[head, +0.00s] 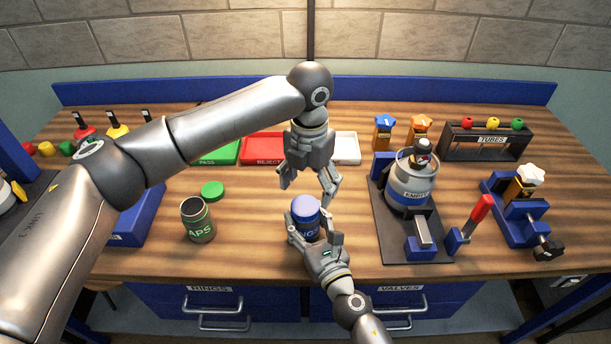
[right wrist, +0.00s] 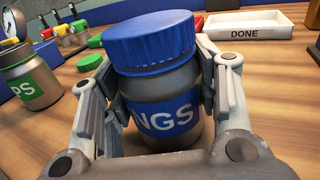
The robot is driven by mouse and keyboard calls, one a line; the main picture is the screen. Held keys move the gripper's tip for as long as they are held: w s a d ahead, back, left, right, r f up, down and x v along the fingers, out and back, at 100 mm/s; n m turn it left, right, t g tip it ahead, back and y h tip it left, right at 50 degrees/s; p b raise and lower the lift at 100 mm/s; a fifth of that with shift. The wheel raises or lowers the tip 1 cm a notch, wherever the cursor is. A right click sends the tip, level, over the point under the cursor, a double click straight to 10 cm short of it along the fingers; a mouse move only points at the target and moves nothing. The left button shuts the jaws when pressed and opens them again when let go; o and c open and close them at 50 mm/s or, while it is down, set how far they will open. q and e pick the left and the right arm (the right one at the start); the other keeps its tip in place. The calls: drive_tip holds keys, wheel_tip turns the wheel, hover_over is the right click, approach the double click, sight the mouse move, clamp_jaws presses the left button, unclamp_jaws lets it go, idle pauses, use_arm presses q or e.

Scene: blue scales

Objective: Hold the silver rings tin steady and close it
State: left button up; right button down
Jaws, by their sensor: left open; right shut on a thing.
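The silver rings tin (head: 309,231) stands at the front middle of the bench, with a blue label reading "NGS" in the right wrist view (right wrist: 166,120). A ribbed blue lid (head: 305,207) sits on its top, also seen in the right wrist view (right wrist: 150,42). I cannot tell whether the lid is tight. My right gripper (head: 311,236) is shut on the tin's body, a finger on each side. My left gripper (head: 309,190) points down just above and behind the lid, open and empty.
An open tin with a green label (head: 198,221) stands to the left, a green lid (head: 213,190) behind it. Green (head: 222,154), red (head: 264,148) and white (head: 347,148) trays lie behind. A black stand with a large canister (head: 409,187) is on the right.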

use_arm(q)
drive_tip(key=n, duration=0.7)
drive_tip(key=shift+r, duration=0.25)
drive_tip(key=n, duration=0.5)
drive_tip(key=shift+a+r, duration=0.1)
drive_tip(key=shift+r, duration=0.1)
drive_tip(key=n, duration=0.5)
drive_tip(key=shift+s+r, duration=0.1)
drive_tip(key=shift+r, duration=0.05)
drive_tip(key=n, duration=0.5)
drive_tip(key=shift+a+r, duration=0.1)
drive_tip(key=shift+r, duration=0.1)
drive_tip(key=n, duration=0.5)
drive_tip(key=shift+r, duration=0.15)
drive_tip(key=n, duration=0.5)
drive_tip(key=shift+s+a+r, duration=0.1)
drive_tip(key=shift+r, duration=0.05)
drive_tip(key=n, duration=0.5)
drive_tip(key=shift+r, duration=0.2)
drive_tip(key=n, duration=0.5)
drive_tip(key=shift+a+r, duration=0.1)
drive_tip(key=shift+r, duration=0.05)
